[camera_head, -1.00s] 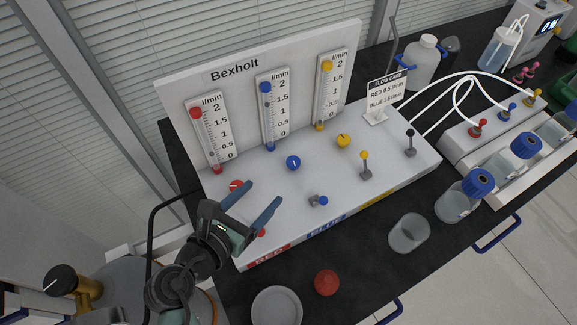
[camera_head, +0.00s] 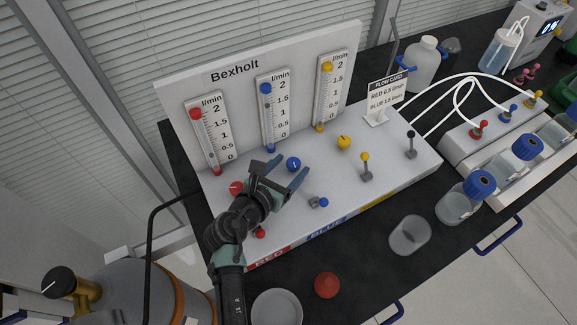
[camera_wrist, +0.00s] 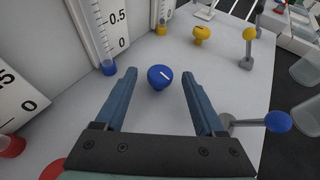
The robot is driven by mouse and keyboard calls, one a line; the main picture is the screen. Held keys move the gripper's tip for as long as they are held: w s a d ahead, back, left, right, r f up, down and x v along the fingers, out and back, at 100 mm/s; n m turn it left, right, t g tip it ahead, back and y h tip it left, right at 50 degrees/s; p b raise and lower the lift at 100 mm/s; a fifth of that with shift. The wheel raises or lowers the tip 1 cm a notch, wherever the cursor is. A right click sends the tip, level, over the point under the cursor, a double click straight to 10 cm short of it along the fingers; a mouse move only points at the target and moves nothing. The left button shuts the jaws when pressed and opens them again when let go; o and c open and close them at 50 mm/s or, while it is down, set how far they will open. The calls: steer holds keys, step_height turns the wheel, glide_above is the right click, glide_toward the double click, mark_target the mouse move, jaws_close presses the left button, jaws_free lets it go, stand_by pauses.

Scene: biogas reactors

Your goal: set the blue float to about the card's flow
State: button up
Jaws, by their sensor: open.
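The Bexholt panel (camera_head: 235,90) carries three flow tubes. The flow card (camera_head: 386,93) stands at the deck's right and reads RED 0.5, BLUE 1.5 as far as I can tell.
The blue-tipped lever (camera_head: 318,202) is close to my right finger. The red knob (camera_head: 236,187), yellow knob (camera_head: 344,141), yellow lever (camera_head: 365,166) and black lever (camera_head: 410,144) stand around. A clear beaker (camera_head: 410,235) and red cap (camera_head: 327,285) lie in front on the black bench.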

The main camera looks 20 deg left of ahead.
jaws_close()
stand_by(0.3)
steer(key=shift+a+m, duration=0.1)
steer(key=shift+m, duration=0.2)
steer(key=shift+a+m+h, duration=0.15)
steer(key=shift+m+h, duration=0.55)
steer(key=shift+h, duration=0.4)
jaws_free()
